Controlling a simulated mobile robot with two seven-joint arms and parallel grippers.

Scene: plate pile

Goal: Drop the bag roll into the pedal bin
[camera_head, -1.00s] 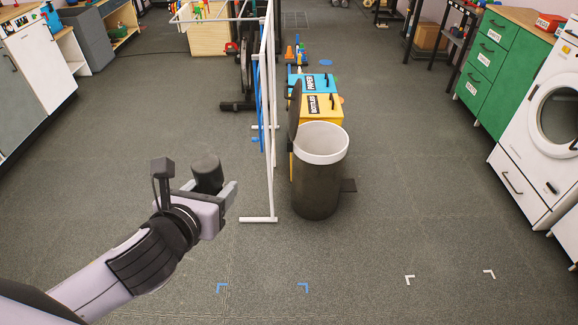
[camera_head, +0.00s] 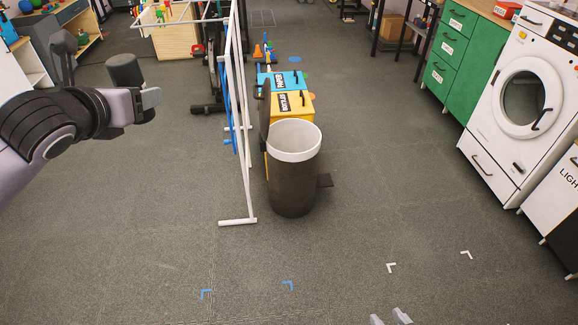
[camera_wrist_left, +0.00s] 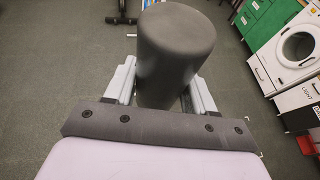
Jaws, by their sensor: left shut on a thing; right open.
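The bag roll (camera_head: 124,71) is a dark grey cylinder. My left gripper (camera_head: 150,98) is shut on it and holds it up at the upper left of the head view. The roll also shows upright between the fingers in the left wrist view (camera_wrist_left: 175,50). The pedal bin (camera_head: 291,180) is dark with a white inner rim and stands on the floor near the middle, its lid raised at the back left. The left gripper is well to the left of the bin, apart from it. My right gripper (camera_head: 391,318) only just shows at the bottom edge, open.
A white drying rack (camera_head: 243,130) stands between the left gripper and the bin. A yellow box (camera_head: 292,105) and a blue box (camera_head: 280,80) stand behind the bin. A washing machine (camera_head: 520,100) and green drawers (camera_head: 455,55) line the right. The front floor is clear.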

